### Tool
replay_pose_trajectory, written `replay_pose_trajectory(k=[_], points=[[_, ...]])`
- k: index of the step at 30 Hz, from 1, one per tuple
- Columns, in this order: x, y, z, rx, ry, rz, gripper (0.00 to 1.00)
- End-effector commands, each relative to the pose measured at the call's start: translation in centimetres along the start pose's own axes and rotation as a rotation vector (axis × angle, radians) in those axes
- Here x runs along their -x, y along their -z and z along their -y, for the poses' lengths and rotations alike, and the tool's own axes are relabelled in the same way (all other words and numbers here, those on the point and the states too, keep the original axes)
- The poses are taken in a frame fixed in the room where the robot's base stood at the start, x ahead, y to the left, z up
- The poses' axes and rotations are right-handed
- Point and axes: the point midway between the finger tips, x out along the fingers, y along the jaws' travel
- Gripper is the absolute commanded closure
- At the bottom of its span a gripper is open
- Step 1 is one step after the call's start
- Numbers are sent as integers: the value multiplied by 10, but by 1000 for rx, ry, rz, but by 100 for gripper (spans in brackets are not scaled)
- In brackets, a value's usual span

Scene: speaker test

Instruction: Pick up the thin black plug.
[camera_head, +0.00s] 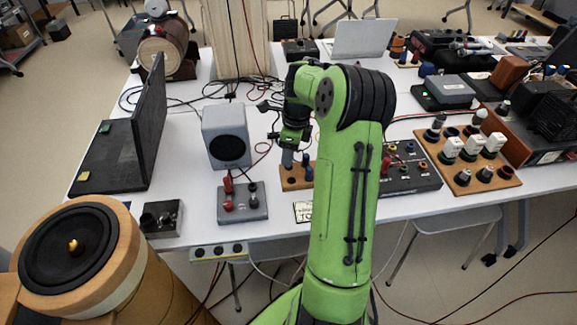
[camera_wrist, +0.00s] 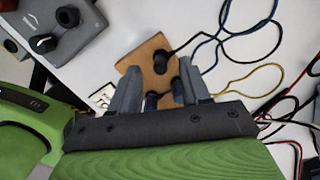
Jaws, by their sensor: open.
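My gripper (camera_wrist: 161,78) is open, its two grey fingers pointing at a small wooden board (camera_wrist: 135,59). The board also shows in the head view (camera_head: 290,185), below my gripper (camera_head: 290,158). In the wrist view a black plug (camera_wrist: 161,59) with a dark lead stands on the board, just beyond the fingertips. Short dark posts (camera_wrist: 151,101) show nearer, between the fingers. Nothing is visibly held. In the head view a dark blue post (camera_head: 309,173) stands at the board's right; my gripper hides part of the board, and I cannot make out the black plug there.
A grey box with red and black terminals (camera_head: 243,204) and a grey speaker (camera_head: 226,137) stand left of the board. A black terminal box (camera_head: 410,179) and a wooden board with several knobs (camera_head: 465,175) are to the right. Loose blue and yellow leads (camera_wrist: 243,82) lie beside the board.

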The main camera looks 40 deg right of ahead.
Motion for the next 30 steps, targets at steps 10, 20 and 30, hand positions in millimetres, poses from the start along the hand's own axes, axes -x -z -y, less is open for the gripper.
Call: replay_pose_trajectory(k=[10, 20, 30], points=[[-27, 0, 0, 0, 0, 0, 55], [-27, 0, 0, 0, 0, 0, 100], [-19, -1, 1, 1, 2, 0, 100]])
